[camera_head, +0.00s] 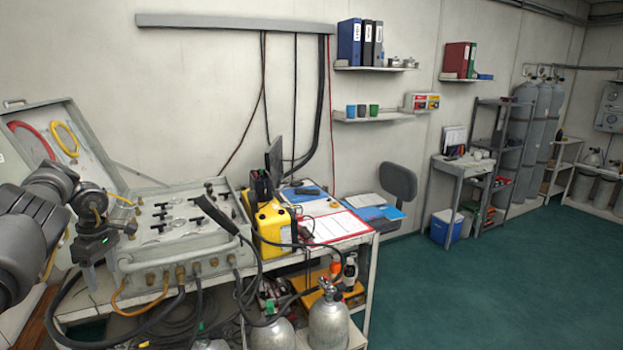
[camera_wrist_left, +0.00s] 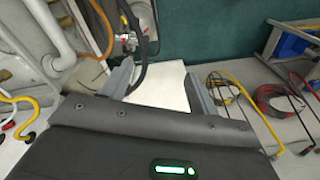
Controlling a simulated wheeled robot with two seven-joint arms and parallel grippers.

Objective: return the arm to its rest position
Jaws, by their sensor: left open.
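My left arm (camera_head: 35,225) comes in from the left in the head view. My left gripper (camera_head: 92,275) hangs fingers down at the left front of the grey air panel case (camera_head: 170,220). In the left wrist view the gripper (camera_wrist_left: 160,85) has its two fingers well apart. Nothing is held between them; a white surface shows behind the gap. I cannot tell whether the gripper touches the case. My right gripper is in neither view.
The case's open lid (camera_head: 60,140) stands behind my left arm. Hoses (camera_head: 140,308) hang from the case's front. A yellow box (camera_head: 272,228) and a red-edged clipboard (camera_head: 330,226) lie to the right. Grey cylinders (camera_head: 328,322) stand in front. Green floor (camera_head: 460,285) is clear at right.

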